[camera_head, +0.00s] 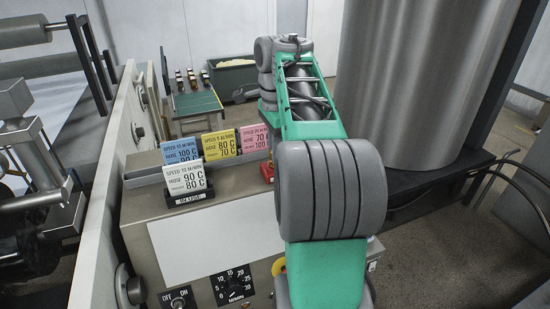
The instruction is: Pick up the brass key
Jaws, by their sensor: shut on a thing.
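The brass key cannot be made out in the head view. My green and grey arm rises from the bottom edge and runs up the middle of the picture, over the right side of the control console (140,226). Its wrist end bends downward at the far end, behind the forearm. My gripper and its fingertips are hidden behind the arm, so what they hold does not show. A small red thing (267,172) shows at the left edge of the arm, too small to tell what it is.
Blue (181,151), yellow (219,145), pink (254,138) and white (186,179) speed cards stand on the console. A large metal cylinder (420,80) stands close on the right. Behind are a green-topped table (195,103) and a dark bin (232,76). Roller machinery (25,32) fills the left.

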